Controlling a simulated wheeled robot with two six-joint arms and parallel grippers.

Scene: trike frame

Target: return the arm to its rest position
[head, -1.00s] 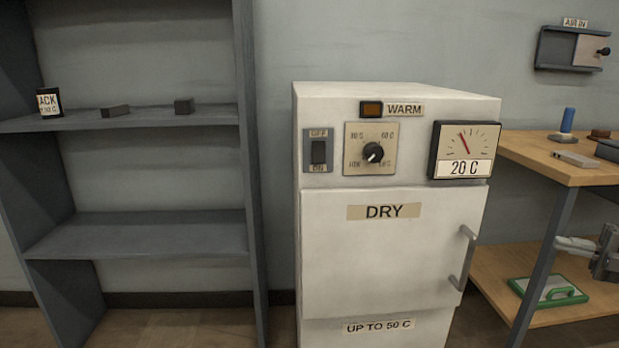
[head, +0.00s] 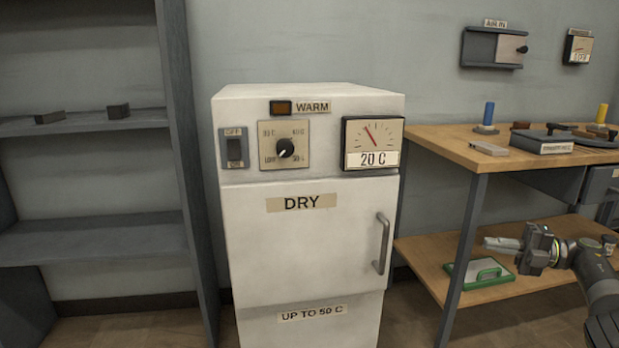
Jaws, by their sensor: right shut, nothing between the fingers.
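My right gripper (head: 502,244) is in the head view at the lower right. Its arm comes in from the right edge, and its fingers point left. The fingers are together and hold nothing. It hangs in front of the wooden bench's lower shelf, apart from the drying cabinet. My left gripper is not in view.
The white drying cabinet (head: 260,230) stands in the middle, door closed, dial reading 20 C. A grey shelf unit (head: 90,240) is at left. The wooden bench (head: 445,140) at right carries several items.

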